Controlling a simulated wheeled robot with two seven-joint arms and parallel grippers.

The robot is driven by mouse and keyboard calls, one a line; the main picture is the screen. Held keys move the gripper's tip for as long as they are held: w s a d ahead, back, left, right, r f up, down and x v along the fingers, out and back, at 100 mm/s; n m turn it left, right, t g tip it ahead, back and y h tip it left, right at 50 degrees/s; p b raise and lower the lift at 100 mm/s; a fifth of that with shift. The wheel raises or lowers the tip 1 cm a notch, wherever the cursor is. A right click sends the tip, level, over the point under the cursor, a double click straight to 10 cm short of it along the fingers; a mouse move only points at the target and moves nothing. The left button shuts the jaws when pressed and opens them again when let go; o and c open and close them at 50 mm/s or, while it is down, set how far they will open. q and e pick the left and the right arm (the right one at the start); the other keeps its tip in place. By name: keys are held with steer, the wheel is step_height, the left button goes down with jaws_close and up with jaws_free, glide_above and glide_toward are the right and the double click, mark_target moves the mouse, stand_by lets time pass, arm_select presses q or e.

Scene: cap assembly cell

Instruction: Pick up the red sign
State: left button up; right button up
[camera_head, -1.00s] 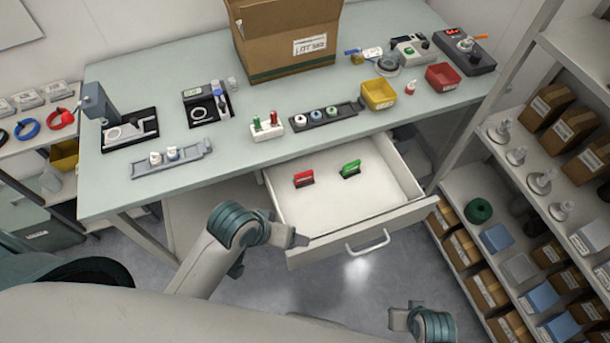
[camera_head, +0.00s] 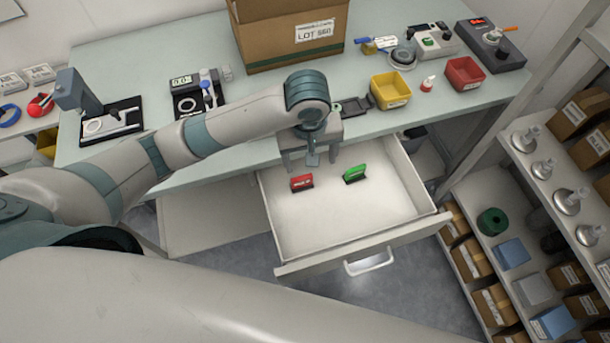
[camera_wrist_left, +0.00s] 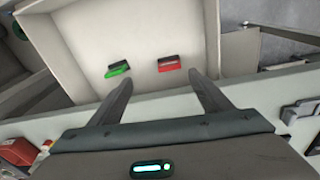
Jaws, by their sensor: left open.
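The red sign (camera_head: 301,182) stands in the open white drawer (camera_head: 350,245), towards its back left. It also shows in the left wrist view (camera_wrist_left: 169,63), just beyond the fingertips and nearer the right finger. A green sign (camera_head: 355,173) stands to its right in the head view, and to its left in the wrist view (camera_wrist_left: 118,69). My left gripper (camera_head: 312,160) is open and empty, pointing down over the back of the drawer, apart from the red sign. Its two spread fingers show in the wrist view (camera_wrist_left: 160,82). My right gripper is out of view.
The table edge lies just behind the drawer. A cardboard box (camera_head: 285,35), a yellow bin (camera_head: 391,90) and a red bin (camera_head: 464,73) stand on the table. A loaded shelf (camera_head: 540,200) is at the right. The front of the drawer is clear.

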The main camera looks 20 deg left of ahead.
arm_select(q)
steer(key=shift+w+a+r+n+y, duration=0.15)
steer(key=shift+w+a+n+y, duration=0.1)
steer(key=shift+w+a, duration=0.25)
steer(key=shift+w+a+r+n+y, duration=0.15)
steer(key=shift+w+a+n, duration=0.1)
steer(key=shift+w+a, duration=0.25)
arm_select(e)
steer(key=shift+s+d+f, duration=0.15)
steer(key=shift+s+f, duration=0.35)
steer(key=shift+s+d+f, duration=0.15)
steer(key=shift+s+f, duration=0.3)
arm_select(q)
steer(key=shift+d, duration=0.15)
steer(key=p, duration=0.2)
glide_toward(303, 176)
steer(key=f, duration=0.5)
steer(key=shift+w, duration=0.2)
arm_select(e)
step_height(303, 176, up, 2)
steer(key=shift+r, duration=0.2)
arm_select(q)
steer(key=shift+f, duration=0.1)
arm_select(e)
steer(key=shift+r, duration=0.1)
